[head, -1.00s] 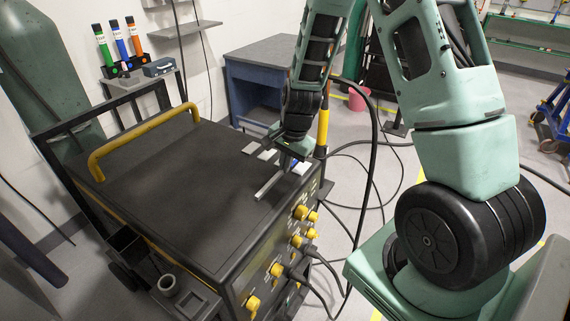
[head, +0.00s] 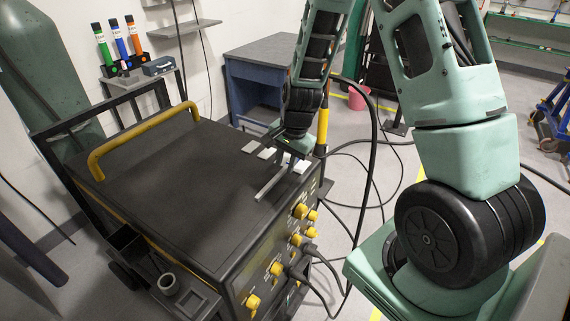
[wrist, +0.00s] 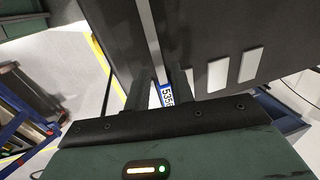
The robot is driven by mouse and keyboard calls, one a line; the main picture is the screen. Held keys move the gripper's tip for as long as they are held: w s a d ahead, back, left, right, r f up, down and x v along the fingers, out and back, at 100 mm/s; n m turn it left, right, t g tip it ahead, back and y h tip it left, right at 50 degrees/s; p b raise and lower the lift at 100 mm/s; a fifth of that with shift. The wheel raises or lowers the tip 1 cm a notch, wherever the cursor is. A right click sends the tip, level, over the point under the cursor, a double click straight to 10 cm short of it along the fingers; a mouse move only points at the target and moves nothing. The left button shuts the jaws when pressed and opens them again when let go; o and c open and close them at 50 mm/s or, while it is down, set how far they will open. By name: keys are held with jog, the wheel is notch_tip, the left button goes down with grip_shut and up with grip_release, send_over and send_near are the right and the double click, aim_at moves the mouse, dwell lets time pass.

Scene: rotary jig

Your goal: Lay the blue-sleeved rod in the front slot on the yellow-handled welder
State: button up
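The blue-sleeved rod (head: 270,185) shows in the head view as a pale bar along the front right of the yellow-handled welder's dark top (head: 170,190). In the wrist view its bare length (wrist: 149,30) runs up the picture, and its blue sleeve (wrist: 166,97) with white lettering lies between my fingertips. My gripper (wrist: 160,85) looks open, its fingers apart on either side of the sleeve. In the head view my gripper (head: 291,140) is just above and behind the rod's far end. Slot edges are not clear, so I cannot tell whether the rod is fully seated.
Small pale plates (head: 250,146) line the welder top's right edge. The yellow handle (head: 140,140) is at the far left of the top. Yellow knobs (head: 301,212) and cables are on the front panel. Green, blue and orange tubes (head: 118,48) stand on a wall shelf. The middle top is clear.

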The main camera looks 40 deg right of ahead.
notch_tip(320, 180, up, 11)
jog(key=s, duration=0.2)
jog(key=s+a+r+n, duration=0.1)
jog(key=s+a+n, duration=0.2)
jog(key=a, duration=0.3)
jog(key=s+a+r+n+g, duration=0.1)
jog(key=s+a+n, duration=0.1)
jog(key=a+n, duration=0.25)
jog(key=s+a+r+n, duration=0.1)
jog(key=s+a+n, duration=0.2)
jog(key=a, duration=0.3)
jog(key=s+a+n+g, duration=0.1)
jog(key=s+a+n, duration=0.7)
jog(key=s+n, duration=0.3)
jog(key=s, duration=0.3)
jog(key=shift+b, duration=0.3)
jog(key=shift+r, duration=0.1)
